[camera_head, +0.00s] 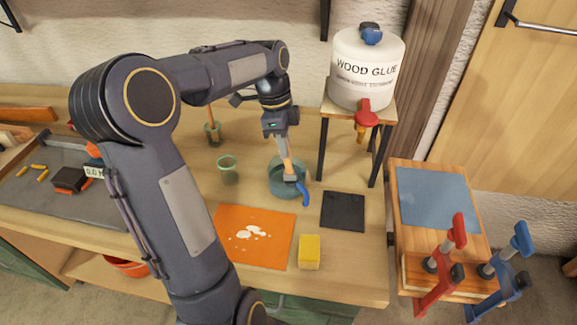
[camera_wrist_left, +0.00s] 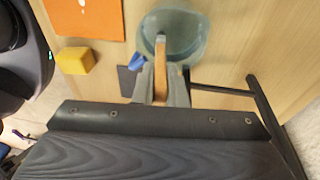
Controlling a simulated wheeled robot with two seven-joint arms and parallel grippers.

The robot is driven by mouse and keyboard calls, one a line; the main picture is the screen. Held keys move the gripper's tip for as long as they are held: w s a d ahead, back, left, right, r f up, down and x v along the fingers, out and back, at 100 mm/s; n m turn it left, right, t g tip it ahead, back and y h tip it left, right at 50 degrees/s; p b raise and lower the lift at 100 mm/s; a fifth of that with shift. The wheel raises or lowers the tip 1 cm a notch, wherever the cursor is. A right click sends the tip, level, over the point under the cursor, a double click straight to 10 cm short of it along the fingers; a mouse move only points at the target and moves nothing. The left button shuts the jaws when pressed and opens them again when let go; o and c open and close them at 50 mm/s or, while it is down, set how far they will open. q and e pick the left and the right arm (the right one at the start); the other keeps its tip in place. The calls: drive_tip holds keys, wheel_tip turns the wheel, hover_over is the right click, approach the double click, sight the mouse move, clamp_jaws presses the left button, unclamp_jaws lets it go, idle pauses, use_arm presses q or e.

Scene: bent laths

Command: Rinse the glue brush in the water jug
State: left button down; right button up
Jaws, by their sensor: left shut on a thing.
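The water jug (camera_head: 273,181) is a clear bluish vessel with a blue handle, standing on the bench; it also shows at the top of the left wrist view (camera_wrist_left: 196,35). My left gripper (camera_head: 281,138) is above the jug and shut on the glue brush (camera_head: 286,160). The brush has a wooden handle and a grey ferrule, and points down into the jug's opening. In the left wrist view the brush handle (camera_wrist_left: 174,80) runs out between the fingers (camera_wrist_left: 162,85). The bristles are hard to make out, so I cannot tell how deep they are. My right gripper is out of view.
A small greenish glass (camera_head: 228,172) stands left of the jug. An orange mat (camera_head: 275,225) with white blobs, a yellow sponge (camera_head: 309,253) and a dark pad (camera_head: 343,212) lie in front. A wood glue container (camera_head: 365,85) sits on a stand behind right.

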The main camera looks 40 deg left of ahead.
use_arm(q)
drive_tip(key=shift+r+p, duration=3.85)
drive_tip(key=shift+r, duration=0.8)
wheel_tip(320, 180, up, 4)
drive_tip(key=p, duration=0.3)
drive_tip(key=shift+p, duration=0.3)
